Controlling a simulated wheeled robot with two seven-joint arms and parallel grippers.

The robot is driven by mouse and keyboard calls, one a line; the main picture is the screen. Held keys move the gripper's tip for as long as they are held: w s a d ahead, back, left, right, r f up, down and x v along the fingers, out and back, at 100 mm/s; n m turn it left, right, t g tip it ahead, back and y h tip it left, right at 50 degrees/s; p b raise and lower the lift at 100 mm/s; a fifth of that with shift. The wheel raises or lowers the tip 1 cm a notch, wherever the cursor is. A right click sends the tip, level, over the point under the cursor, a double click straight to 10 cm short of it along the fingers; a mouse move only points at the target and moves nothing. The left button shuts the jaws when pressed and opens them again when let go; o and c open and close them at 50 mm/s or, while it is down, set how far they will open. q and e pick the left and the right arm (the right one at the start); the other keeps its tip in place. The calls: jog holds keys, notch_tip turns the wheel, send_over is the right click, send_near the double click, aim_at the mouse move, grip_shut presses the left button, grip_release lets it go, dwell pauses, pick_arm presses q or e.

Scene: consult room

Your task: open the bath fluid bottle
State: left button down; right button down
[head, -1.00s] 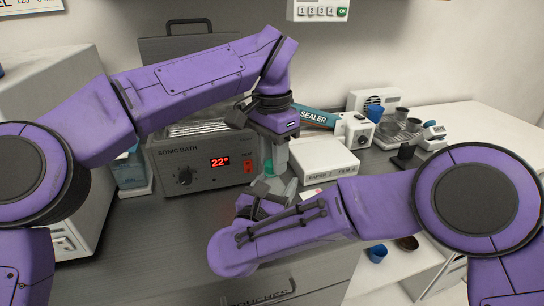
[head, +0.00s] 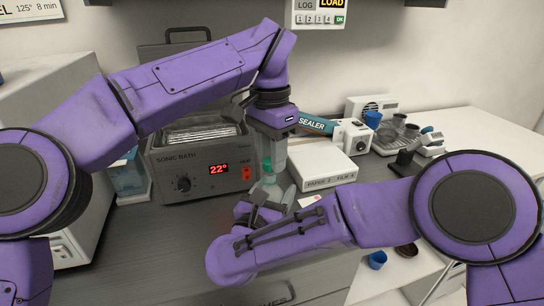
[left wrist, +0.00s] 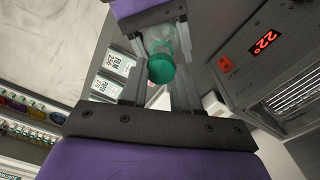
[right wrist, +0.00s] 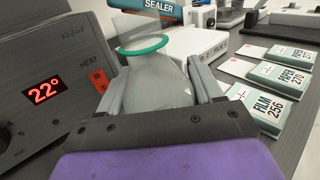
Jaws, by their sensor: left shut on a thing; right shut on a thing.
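The bath fluid bottle (right wrist: 155,88) is clear and stands upright in front of the sonic bath. Its green cap (left wrist: 161,68) is at the top, and a green ring of it shows at the neck in the right wrist view (right wrist: 143,46). My left gripper (head: 270,163) reaches down from above and is shut on the cap. My right gripper (head: 265,205) is low in front and shut on the bottle's body. The fingers partly hide the bottle in the head view. I cannot tell whether the cap has come loose from the neck.
The sonic bath (head: 200,168), showing 22°, stands just left of the bottle. A white paper and film box (head: 322,166) and the sealer (head: 351,134) are to the right. Labelled packs (right wrist: 262,108) lie on the counter. The front counter (head: 150,240) is clear at left.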

pick_arm(q)
jog(key=shift+r, duration=2)
pick_arm(e)
jog(key=shift+c, duration=0.5)
grip_release()
